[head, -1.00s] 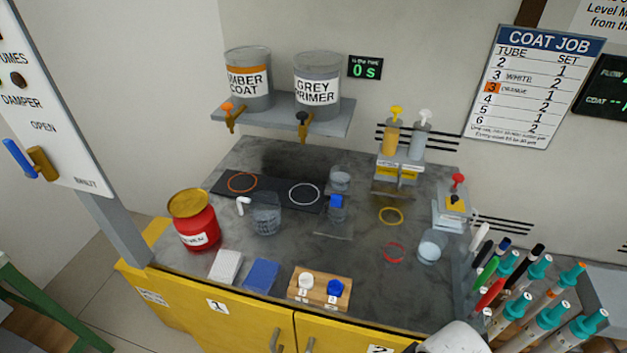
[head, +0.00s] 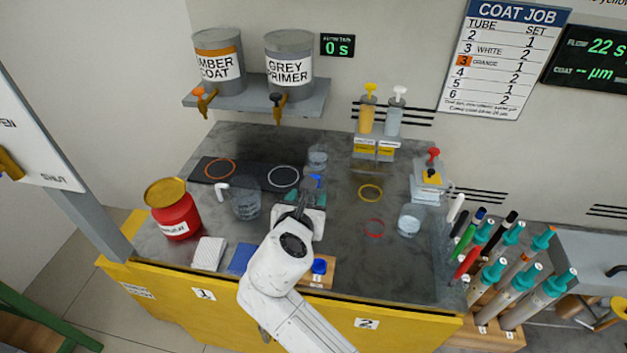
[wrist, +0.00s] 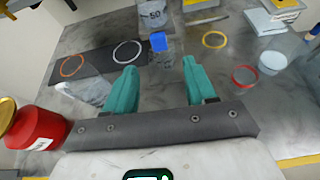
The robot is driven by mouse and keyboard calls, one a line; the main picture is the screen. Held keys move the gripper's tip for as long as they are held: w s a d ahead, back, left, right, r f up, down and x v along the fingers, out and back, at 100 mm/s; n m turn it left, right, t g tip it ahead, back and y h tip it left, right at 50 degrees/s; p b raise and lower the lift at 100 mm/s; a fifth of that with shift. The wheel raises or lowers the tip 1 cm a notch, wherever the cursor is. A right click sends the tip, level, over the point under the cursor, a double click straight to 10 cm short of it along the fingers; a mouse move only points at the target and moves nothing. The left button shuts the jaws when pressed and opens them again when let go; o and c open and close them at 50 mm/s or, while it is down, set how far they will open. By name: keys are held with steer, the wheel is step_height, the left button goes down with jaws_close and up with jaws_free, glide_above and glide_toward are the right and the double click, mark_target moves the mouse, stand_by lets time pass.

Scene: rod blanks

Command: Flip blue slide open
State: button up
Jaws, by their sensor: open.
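The blue slide (head: 315,182) is a small blue piece near the middle of the bench, behind my gripper (head: 304,203) in the head view. My wrist and fingers hide most of what is under it. In the wrist view the blue slide (wrist: 158,42) shows just ahead of my gripper (wrist: 159,66), roughly centred between the two teal fingertips. The fingers are wide apart with nothing between them. The slide looks clear of the fingertips, but I cannot tell the height difference.
A clear jug (head: 244,198) stands left of my gripper, and a clear beaker (head: 317,157) behind the slide. A black mat (head: 252,176) holds an orange and a white ring. Yellow (head: 370,193) and red (head: 373,227) rings lie to the right. A red jar (head: 176,215) stands at left.

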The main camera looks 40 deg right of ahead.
steer(key=x, duration=1)
steer(key=shift+w+d, duration=0.2)
steer(key=shift+w, duration=0.25)
steer(key=shift+r, duration=0.1)
jaws_close()
